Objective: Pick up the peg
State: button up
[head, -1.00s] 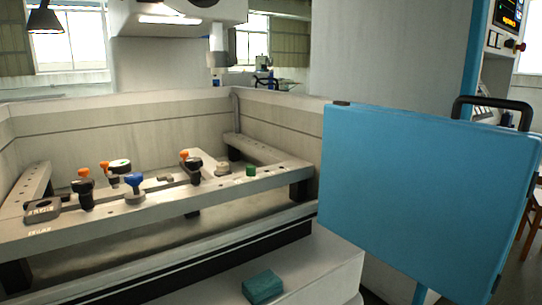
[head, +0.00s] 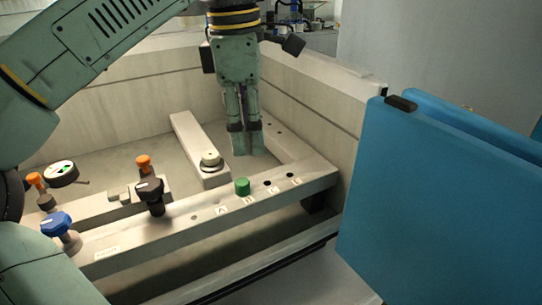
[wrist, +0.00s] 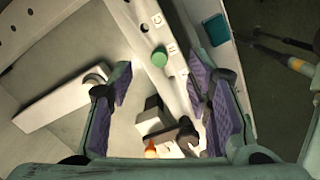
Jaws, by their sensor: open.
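The peg (head: 242,187) shows as a short green round top standing in the front rail (head: 190,217), beside a row of lettered holes. It also shows in the wrist view (wrist: 159,57), ahead of and between the spread fingers. My gripper (head: 242,142) points down behind and above the rail, with its fingers apart and clear of the peg. In the wrist view my gripper (wrist: 165,88) has purple ribbed pads with nothing between them. The peg's lower part is hidden in the rail.
A black clamp with an orange knob (head: 150,188) stands on the rail left of the peg. A blue-knobbed clamp (head: 58,226) is farther left. A pale round piece (head: 210,160) sits on the rear bar. A blue door panel (head: 440,205) stands at right. Holes right of the peg look empty.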

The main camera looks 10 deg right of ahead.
send_over(242, 181)
jog(key=shift+y, duration=0.4)
jog(key=f, duration=0.4)
jog(key=shift+s+d+f, duration=0.1)
jog(key=shift+d+f, duration=0.1)
jog(key=shift+a+f+p, duration=0.2)
jog(key=shift+f+p, duration=0.35)
jog(key=shift+f, duration=2.5)
jog(key=shift+c, duration=0.2)
jog(key=c, duration=1)
jog(key=shift+r, duration=0.1)
jog(key=shift+c, duration=0.2)
